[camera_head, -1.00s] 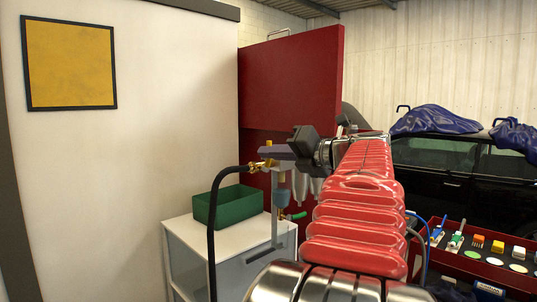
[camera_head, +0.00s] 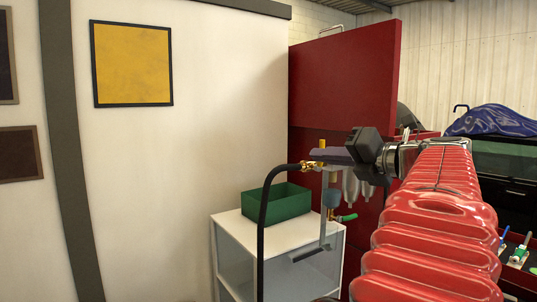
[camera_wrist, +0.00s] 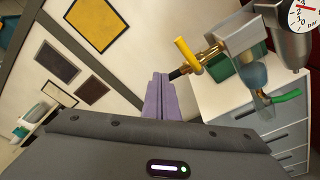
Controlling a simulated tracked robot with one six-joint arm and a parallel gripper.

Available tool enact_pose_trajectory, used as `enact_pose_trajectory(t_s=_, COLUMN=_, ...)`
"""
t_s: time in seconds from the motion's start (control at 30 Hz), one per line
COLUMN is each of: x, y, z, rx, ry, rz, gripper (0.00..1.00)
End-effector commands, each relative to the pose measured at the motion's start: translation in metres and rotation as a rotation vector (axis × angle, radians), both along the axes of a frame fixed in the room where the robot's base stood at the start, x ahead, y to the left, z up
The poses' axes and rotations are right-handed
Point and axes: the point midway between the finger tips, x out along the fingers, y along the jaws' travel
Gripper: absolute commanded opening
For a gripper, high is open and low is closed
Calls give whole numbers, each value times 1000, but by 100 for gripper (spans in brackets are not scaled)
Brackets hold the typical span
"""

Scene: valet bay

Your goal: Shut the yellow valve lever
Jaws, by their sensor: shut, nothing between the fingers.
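The yellow valve lever (camera_wrist: 187,54) shows in the wrist view, standing up across the line of its brass fitting (camera_wrist: 213,58). In the head view the same brass fitting (camera_head: 309,167) sits at the end of a black hose, and my gripper largely hides the lever. My gripper (camera_head: 314,154) is shut and empty, close to the valve in the head view. In the wrist view its purple-grey fingers (camera_wrist: 160,78) are together, with the lever just right of and beyond their tips. A gap shows there; depth is hard to judge.
A black hose (camera_head: 263,225) hangs in front of a white cabinet (camera_head: 229,231) bearing a green bin (camera_head: 284,205). A clear bowl (camera_wrist: 254,75) and a pressure gauge (camera_wrist: 303,17) are beside the valve. A red panel (camera_head: 345,75) stands behind.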

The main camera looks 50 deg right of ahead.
Motion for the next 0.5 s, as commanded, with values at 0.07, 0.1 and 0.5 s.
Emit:
enact_pose_trajectory(t_s=0.07, x=-12, y=0, z=0, rx=1, ry=0, rz=-4, gripper=0)
enact_pose_trajectory(t_s=0.1, x=-17, y=0, z=0, rx=1, ry=0, rz=-3, gripper=0)
enact_pose_trajectory(t_s=0.5, x=-55, y=4, z=0, rx=0, ry=1, rz=-1, gripper=0)
